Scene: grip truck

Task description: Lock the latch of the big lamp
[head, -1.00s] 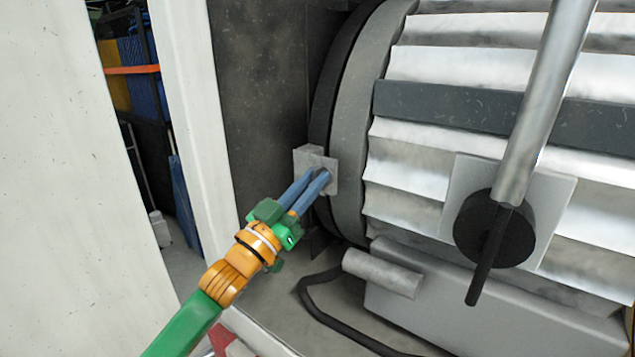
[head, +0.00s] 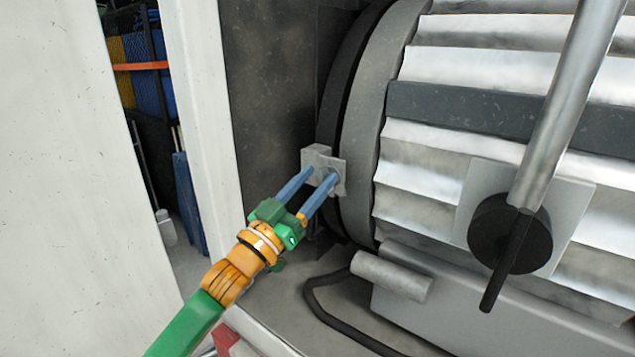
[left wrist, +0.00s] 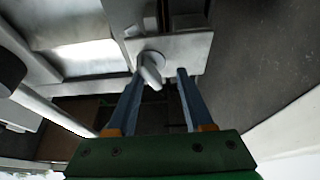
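The big lamp (head: 455,150), a ribbed silver drum with a dark rim, fills the right of the head view. Its latch (head: 320,160) is a small grey block at the rim's left side. In the left wrist view the latch shows as a pale plate (left wrist: 185,50) with a small rounded tab (left wrist: 150,68). My left gripper (head: 321,176) is open, its blue fingers spread at the latch. In the wrist view the tab lies beside the left fingertip, with clear space toward the right one; I cannot tell whether they touch. My right gripper is out of view.
A metal pole with a black round knob (head: 510,234) stands in front of the lamp at right. A grey box with a cylinder (head: 392,276) and a black cable lie below. A white panel (head: 85,190) closes off the left. A dark wall (head: 272,100) stands behind the gripper.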

